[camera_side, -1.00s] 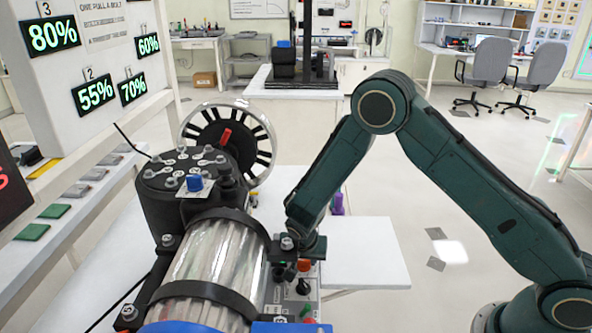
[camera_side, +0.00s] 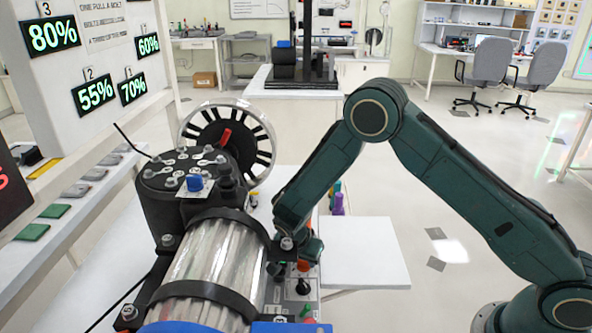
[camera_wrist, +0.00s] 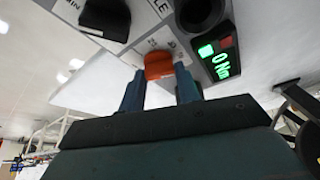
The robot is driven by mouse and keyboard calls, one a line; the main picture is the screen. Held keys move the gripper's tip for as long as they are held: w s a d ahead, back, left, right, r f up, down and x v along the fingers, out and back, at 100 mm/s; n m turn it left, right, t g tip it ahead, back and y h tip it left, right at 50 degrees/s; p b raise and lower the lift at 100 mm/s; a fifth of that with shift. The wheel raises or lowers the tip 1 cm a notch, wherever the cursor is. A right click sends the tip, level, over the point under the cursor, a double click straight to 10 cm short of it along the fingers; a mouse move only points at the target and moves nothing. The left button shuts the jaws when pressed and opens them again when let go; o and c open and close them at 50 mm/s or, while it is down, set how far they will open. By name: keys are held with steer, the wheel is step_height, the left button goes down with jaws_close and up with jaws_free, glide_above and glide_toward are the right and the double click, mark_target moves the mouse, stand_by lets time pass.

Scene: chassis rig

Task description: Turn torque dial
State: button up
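An orange-red dial knob (camera_wrist: 158,66) sits on a light control panel in the wrist view. My gripper (camera_wrist: 160,75) has its two blue fingers apart, one on each side of the knob, with tips close to its edges. I cannot make out firm contact. A display (camera_wrist: 219,52) with green characters sits right of the knob. In the side view my gripper (camera_side: 308,248) is low over the panel beside the clear cylinder (camera_side: 215,262). An orange knob (camera_side: 304,265) shows partly beneath it; the fingertips are hidden there.
Black knobs (camera_wrist: 104,18) sit on the same panel near the orange one. The dark motor-like housing (camera_side: 190,205) and spoked wheel (camera_side: 228,140) stand left of my arm. A bare white surface (camera_side: 362,255) lies right of the gripper. Purple and teal items stand behind it.

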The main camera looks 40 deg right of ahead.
steer(key=o, duration=0.4)
steer(key=shift+o, duration=0.2)
steer(key=shift+r, duration=0.1)
steer(key=v, duration=0.7)
steer(key=shift+r, duration=0.1)
